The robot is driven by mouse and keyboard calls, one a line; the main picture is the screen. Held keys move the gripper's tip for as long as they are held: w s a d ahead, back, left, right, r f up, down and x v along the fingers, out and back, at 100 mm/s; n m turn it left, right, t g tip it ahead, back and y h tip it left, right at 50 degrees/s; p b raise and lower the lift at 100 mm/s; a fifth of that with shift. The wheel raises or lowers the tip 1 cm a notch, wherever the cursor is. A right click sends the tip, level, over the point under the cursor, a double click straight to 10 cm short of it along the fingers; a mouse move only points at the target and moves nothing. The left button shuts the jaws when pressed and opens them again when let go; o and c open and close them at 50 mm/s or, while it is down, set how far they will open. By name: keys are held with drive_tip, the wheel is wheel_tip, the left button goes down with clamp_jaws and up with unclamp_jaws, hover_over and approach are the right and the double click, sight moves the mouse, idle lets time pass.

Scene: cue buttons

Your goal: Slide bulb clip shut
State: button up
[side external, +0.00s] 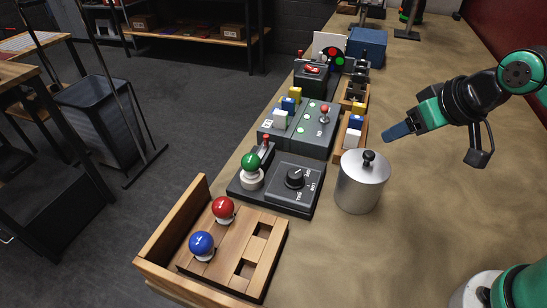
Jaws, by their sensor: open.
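A green bulb (251,163) stands upright in a white round socket on a dark panel (232,190), left of a black dial (295,178). A small red-tipped part (265,141) rises just behind the bulb; I cannot tell for sure whether it belongs to the bulb clip or how far the clip is slid. My gripper (386,136), with blue fingers, is open in the air to the right of the panel, apart from everything. I see no object between its fingers.
A metal pot (362,190) with a black knob stands between my gripper and the panel. A wooden tray (210,250) in front holds a red bulb (223,208) and a blue bulb (202,245). Blocks and switch boxes (318,125) line the bench behind. The right bench top is clear.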

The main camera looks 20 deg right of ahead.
drive_tip(key=shift+g, duration=0.4)
drive_tip(key=w+a, duration=0.1)
drive_tip(key=w+a+r, duration=0.1)
drive_tip(key=w, duration=0.1)
drive_tip(key=w+a+r, duration=0.1)
drive_tip(key=w, duration=0.1)
drive_tip(key=shift+w+a, duration=0.2)
drive_tip(key=shift+a, duration=0.1)
drive_tip(key=w+a, duration=0.4)
drive_tip(key=g, duration=0.2)
hover_over(267, 136)
drive_tip(key=s, duration=0.2)
wheel_tip(267, 136, down, 6)
drive_tip(key=shift+x, duration=2.45)
clamp_jaws()
